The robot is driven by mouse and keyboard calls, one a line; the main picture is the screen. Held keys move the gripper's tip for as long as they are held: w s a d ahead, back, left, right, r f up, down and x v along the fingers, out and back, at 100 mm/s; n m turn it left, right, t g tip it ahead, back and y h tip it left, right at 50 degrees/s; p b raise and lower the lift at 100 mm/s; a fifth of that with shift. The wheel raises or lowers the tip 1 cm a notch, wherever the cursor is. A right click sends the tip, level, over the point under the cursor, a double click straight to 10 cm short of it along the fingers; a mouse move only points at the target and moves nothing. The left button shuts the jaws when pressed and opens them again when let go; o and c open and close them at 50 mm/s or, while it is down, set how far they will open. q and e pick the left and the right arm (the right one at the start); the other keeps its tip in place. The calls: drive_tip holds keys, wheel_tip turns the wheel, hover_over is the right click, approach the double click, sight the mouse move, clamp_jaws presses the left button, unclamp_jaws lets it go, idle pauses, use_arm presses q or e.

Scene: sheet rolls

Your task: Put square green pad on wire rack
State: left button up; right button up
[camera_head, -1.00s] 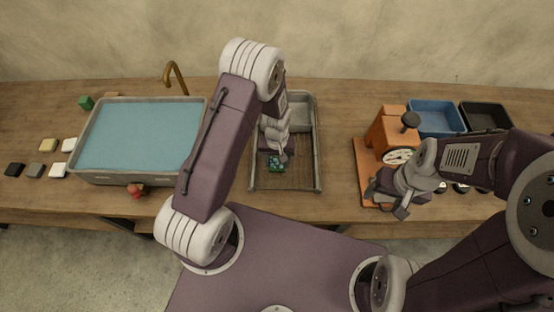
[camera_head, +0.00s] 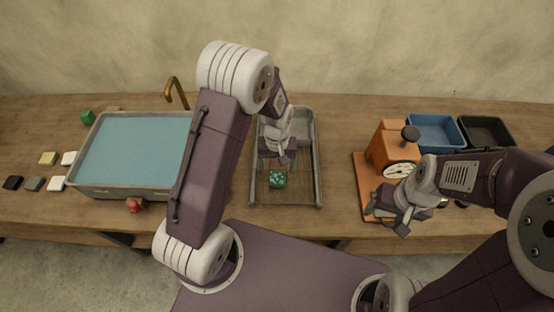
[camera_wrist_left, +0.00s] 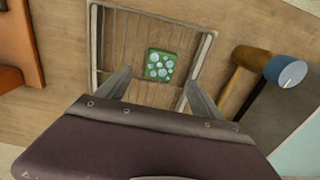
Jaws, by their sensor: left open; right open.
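The square green pad (camera_head: 277,180), with pale round spots, lies flat on the wire rack (camera_head: 317,165), in its near part. In the left wrist view the pad (camera_wrist_left: 160,65) lies on the bars of the rack (camera_wrist_left: 206,48), inside the side rails. My left gripper (camera_head: 278,158) is open above the rack, just behind the pad in the head view. In the left wrist view its spread fingers (camera_wrist_left: 158,80) stand either side of the pad, apart from it. My right gripper (camera_head: 388,215) is open and empty in front of the orange machine.
An orange machine with a dial (camera_head: 393,145) stands right of the rack. Blue (camera_head: 434,130) and black (camera_head: 487,131) bins stand behind it. A basin of blue liquid (camera_head: 135,150) and several small square pieces (camera_head: 34,183) are at left. A wooden-handled tool (camera_wrist_left: 245,75) lies beside the rack.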

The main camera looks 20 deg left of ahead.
use_arm(q)
drive_tip(key=s+a+r+m+t, duration=0.1)
drive_tip(key=s+a+r+m, duration=0.2)
drive_tip(key=s+r, duration=0.6)
drive_tip(key=shift+s+a+r, duration=0.3)
drive_tip(key=shift+s+r, duration=0.1)
drive_tip(key=shift+s, duration=0.75)
drive_tip(key=shift+s, duration=0.15)
